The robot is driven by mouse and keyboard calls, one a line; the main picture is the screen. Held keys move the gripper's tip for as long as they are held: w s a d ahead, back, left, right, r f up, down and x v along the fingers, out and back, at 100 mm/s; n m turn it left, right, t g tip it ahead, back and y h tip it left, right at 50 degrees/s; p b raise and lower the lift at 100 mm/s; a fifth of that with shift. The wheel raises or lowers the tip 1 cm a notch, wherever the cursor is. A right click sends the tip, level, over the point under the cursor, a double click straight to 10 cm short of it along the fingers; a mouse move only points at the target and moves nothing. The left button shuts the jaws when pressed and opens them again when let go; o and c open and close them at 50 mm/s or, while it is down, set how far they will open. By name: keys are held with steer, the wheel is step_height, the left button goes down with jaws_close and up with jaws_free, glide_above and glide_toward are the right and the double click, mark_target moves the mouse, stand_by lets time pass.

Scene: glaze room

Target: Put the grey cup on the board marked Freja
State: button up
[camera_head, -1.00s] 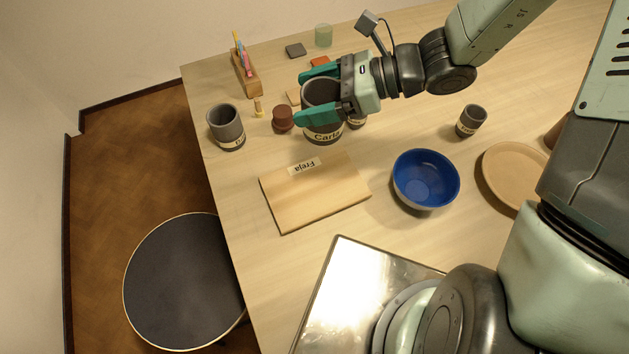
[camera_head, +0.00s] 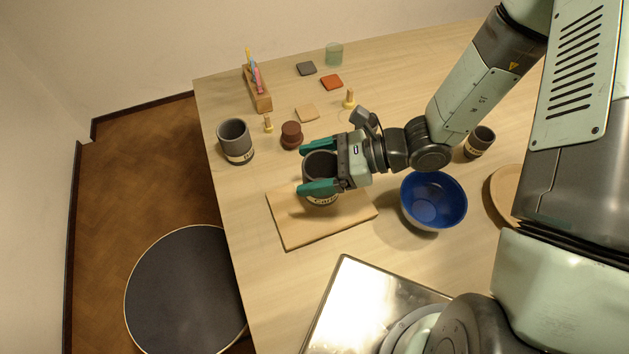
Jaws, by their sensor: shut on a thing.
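My gripper (camera_head: 318,170) is shut on a grey cup (camera_head: 321,199) with a dark inside and a pale name band. The band is partly covered by a finger; in the earlier frame it reads something like "Carla". The cup is upright over the back part of the light wooden board (camera_head: 300,233). I cannot tell whether its base touches the board. The board's name label, read as Freja earlier, is hidden now behind the cup and gripper.
Other grey cups stand at the left (camera_head: 236,143) and right (camera_head: 479,142). A blue bowl (camera_head: 433,202) stands close right of the board. A brown lump (camera_head: 291,135), small tiles and a pen holder (camera_head: 257,90) are behind. A shiny metal tray (camera_head: 365,300) lies in front.

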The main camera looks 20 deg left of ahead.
steer(key=shift+f, duration=2.25)
steer(key=o, duration=1)
steer(key=shift+f, duration=0.1)
steer(key=shift+o, duration=0.2)
